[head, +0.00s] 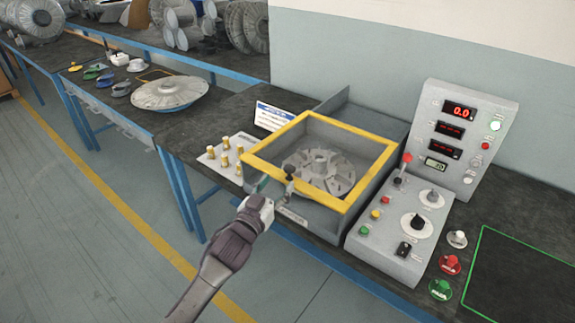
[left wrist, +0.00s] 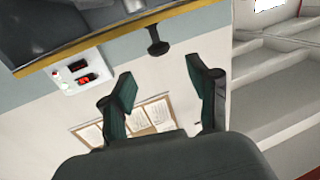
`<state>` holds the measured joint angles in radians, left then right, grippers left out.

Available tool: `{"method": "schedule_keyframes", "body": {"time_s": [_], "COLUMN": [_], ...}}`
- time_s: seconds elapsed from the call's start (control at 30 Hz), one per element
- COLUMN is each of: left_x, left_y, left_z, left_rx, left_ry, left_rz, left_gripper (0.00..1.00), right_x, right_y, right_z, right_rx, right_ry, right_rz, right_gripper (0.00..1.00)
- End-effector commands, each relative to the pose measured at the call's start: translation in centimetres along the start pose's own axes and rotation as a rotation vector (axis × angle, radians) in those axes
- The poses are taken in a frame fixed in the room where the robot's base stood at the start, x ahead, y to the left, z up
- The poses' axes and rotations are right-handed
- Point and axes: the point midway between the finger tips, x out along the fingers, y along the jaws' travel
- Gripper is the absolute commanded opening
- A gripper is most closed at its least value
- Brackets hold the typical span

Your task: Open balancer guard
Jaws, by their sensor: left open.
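The balancer guard (head: 370,188) is a yellow frame lying flat over the top of a grey box on the bench. A bladed rotor (head: 320,172) shows through it. A dark round knob handle (head: 289,169) stands at the guard's front edge; in the left wrist view the knob (left wrist: 157,48) hangs from the yellow-edged guard (left wrist: 120,32). My left gripper (head: 266,186) is just in front of and left of the knob. In the left wrist view its fingers (left wrist: 160,78) are spread, with the knob just beyond the fingertips and nothing between them. My right gripper is not in view.
A control panel (head: 400,225) with displays, buttons and knobs stands right of the box. A plate with brass pegs (head: 222,157) lies left of it, with a small sign (head: 270,116) behind. A large disc (head: 170,92) rests on the far-left bench. Floor in front is clear.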

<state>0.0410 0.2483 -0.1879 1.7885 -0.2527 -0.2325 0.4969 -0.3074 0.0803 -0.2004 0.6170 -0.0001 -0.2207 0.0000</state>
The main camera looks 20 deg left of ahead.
Motion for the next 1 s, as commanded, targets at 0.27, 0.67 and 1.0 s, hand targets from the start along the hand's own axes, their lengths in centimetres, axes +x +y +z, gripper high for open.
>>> {"method": "schedule_keyframes", "body": {"time_s": [0.27, 0.67, 1.0], "left_x": [5.8, 8.3, 8.3], "left_y": [0.0, 0.0, 0.0], "left_z": [-0.2, 0.1, 0.1], "left_rx": [-0.001, -0.001, -0.001], "left_ry": [0.000, -0.001, -0.001], "left_rz": [-0.001, 0.000, 0.000], "left_gripper": [0.60, 0.60, 0.32], "right_x": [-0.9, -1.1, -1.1], "right_y": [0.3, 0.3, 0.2], "right_z": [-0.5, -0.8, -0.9], "right_rx": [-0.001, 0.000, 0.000], "right_ry": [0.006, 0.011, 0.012], "right_rz": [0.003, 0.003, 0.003], "right_gripper": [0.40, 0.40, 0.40]}}
